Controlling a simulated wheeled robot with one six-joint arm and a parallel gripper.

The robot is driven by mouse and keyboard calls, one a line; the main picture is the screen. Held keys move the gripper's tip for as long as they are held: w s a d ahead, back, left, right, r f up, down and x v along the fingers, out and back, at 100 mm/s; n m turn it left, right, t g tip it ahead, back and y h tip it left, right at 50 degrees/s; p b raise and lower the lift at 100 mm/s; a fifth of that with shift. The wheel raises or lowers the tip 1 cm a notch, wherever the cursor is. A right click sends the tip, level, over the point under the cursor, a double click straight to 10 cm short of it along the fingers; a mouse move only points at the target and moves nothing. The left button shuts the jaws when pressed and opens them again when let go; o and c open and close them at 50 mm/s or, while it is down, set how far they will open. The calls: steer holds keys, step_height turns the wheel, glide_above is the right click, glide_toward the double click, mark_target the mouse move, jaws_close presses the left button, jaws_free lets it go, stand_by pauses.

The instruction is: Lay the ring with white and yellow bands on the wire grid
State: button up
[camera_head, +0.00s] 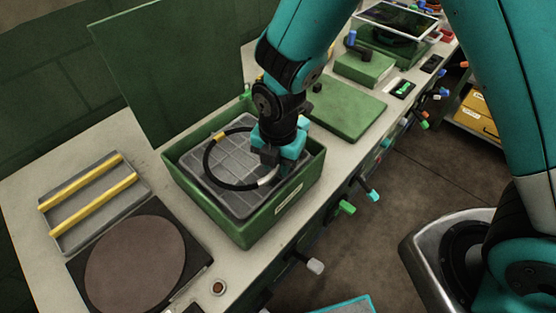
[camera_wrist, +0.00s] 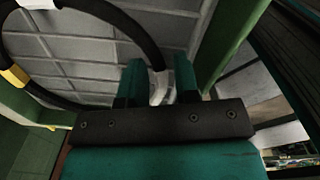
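The ring (camera_head: 208,160) is a large black hoop with a yellow band (camera_head: 219,136) and a white band (camera_head: 268,177). It spans the grey wire grid (camera_head: 232,201) inside a green box. I cannot tell whether it rests flat on the grid or is slightly raised. My gripper (camera_head: 269,158) is over the right part of the box, at the ring's right side. In the wrist view the white band (camera_wrist: 159,88) shows between my two fingers (camera_wrist: 160,80). Whether they press on it is unclear. The yellow band (camera_wrist: 14,76) shows at left.
The green box (camera_head: 240,233) has raised walls close around the grid. A grey tray with yellow bars (camera_head: 95,188) and a dark round plate (camera_head: 135,265) are at left. A green panel (camera_head: 170,75) stands behind. Green blocks (camera_head: 345,108) lie beyond my gripper.

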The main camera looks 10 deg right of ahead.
steer(key=shift+o, duration=0.3)
step_height(320, 180, up, 12)
steer(key=b, duration=0.2)
steer(key=s+d+r+m+y, duration=0.2)
steer(key=s+r+m, duration=0.2)
steer(key=s+m, duration=0.3)
steer(key=s+d+r+m+y, duration=0.2)
steer(key=s+r+m, duration=0.3)
steer(key=m, duration=0.9)
steer(key=shift+s+d, duration=0.7)
steer(key=shift+s, duration=0.4)
steer(key=shift+o, duration=0.4)
steer(key=shift+r, duration=0.1)
